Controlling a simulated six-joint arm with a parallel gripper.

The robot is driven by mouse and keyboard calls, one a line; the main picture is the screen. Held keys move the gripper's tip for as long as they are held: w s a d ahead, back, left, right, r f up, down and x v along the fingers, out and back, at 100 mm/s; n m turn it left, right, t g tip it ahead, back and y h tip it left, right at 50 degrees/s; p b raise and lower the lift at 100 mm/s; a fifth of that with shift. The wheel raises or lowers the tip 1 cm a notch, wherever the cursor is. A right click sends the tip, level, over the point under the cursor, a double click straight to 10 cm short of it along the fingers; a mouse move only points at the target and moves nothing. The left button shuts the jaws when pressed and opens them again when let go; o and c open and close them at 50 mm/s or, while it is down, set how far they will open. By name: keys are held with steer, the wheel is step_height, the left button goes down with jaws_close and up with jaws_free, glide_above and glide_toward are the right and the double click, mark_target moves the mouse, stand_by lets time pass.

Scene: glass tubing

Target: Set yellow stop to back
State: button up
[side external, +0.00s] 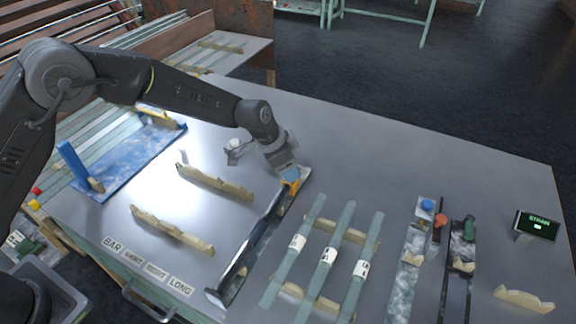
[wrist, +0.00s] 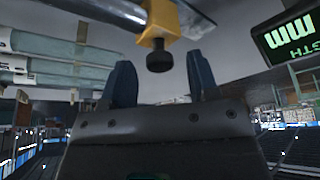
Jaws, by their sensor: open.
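The yellow stop (wrist: 160,22) with a black knob (wrist: 159,60) sits on a metal bar (wrist: 112,9) in the wrist view. My gripper (wrist: 161,80) is open, with its two blue fingertips on either side of the knob and visible gaps between. I cannot tell whether the fingers reach level with the knob. In the side view my gripper (side external: 288,174) is at the far end of the long dark rail (side external: 250,238), and the stop (side external: 292,181) shows as a small orange-yellow patch under it, mostly hidden.
Several glass tubes (side external: 325,256) lie on wooden supports right of the rail. Notched wooden rests (side external: 215,183) stand to its left. A blue fixture (side external: 125,162) is at far left. Stands with blue and red knobs (side external: 428,206) and a green-lit display (side external: 537,226) are at right.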

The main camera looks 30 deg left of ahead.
steer(key=shift+w+d+f, duration=0.1)
steer(key=shift+f, duration=0.2)
steer(key=shift+c, duration=0.4)
jaws_close()
